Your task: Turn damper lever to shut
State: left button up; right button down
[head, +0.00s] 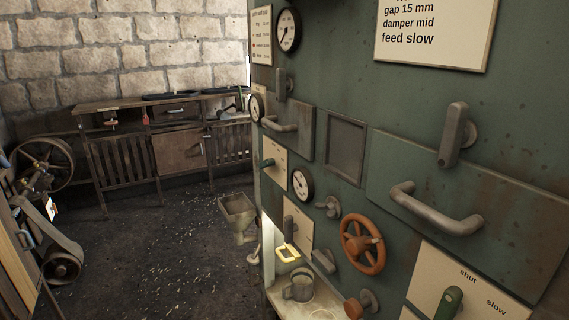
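A green-handled lever (449,303) stands at the bottom right on a cream plate (485,298) with the words "shut" and "slow". The lower part of this lever and plate is cut off by the frame. A second green handle (267,163) sticks out from a smaller cream plate (275,177) at the left of the machine front. A grey lever (288,228) sits on another cream plate (301,226) lower down. No word "damper" is readable beside any lever, so I cannot tell which is the damper lever. Neither of my grippers shows.
The green machine front (345,75) fills the right side. It carries an orange handwheel (362,245), a grey door handle (436,208), gauges and a sign (433,30) reading "damper mid". Open floor (150,250) lies left, before a wooden bench (180,150).

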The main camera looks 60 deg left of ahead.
aim_at(270, 162)
jog(key=u, duration=1.75)
